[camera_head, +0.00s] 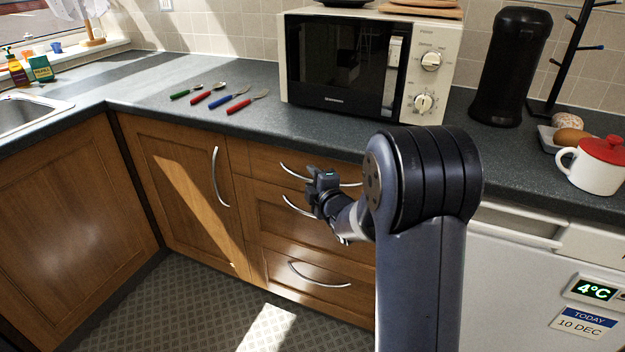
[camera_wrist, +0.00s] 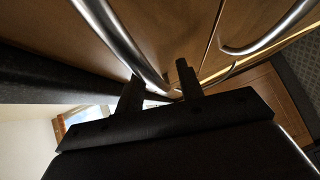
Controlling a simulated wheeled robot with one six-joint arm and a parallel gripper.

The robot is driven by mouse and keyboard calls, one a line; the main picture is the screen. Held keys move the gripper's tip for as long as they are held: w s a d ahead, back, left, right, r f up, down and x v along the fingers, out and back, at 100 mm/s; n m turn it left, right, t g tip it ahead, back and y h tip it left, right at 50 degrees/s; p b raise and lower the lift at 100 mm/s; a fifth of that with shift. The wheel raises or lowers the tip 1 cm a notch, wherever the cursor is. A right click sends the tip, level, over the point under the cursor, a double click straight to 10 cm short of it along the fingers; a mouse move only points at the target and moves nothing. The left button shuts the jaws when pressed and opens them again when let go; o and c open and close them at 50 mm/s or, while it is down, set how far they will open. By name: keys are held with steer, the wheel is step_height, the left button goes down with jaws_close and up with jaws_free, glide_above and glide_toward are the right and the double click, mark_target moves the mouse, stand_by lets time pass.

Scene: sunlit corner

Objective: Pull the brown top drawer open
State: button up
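The brown top drawer (camera_head: 264,161) is a wooden front just under the worktop and looks closed. Its curved metal handle (camera_head: 293,172) is partly hidden behind my gripper (camera_head: 322,180), which is close in front of it. In the wrist view the fingers of my gripper (camera_wrist: 158,86) stand apart. The top drawer's handle (camera_wrist: 128,45) runs down toward the gap between them. I cannot tell whether a finger touches it.
Below are a middle drawer with its handle (camera_head: 295,207) and a bottom drawer (camera_head: 310,283). A cupboard door (camera_head: 180,180) is to the left and a white fridge (camera_head: 530,290) to the right. Cutlery, a microwave (camera_head: 345,65) and a mug (camera_head: 597,168) stand on the worktop (camera_head: 300,122).

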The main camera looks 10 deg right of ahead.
steer(key=shift+w, duration=0.1)
steer(key=shift+c, duration=0.2)
jaws_close()
stand_by(0.5)
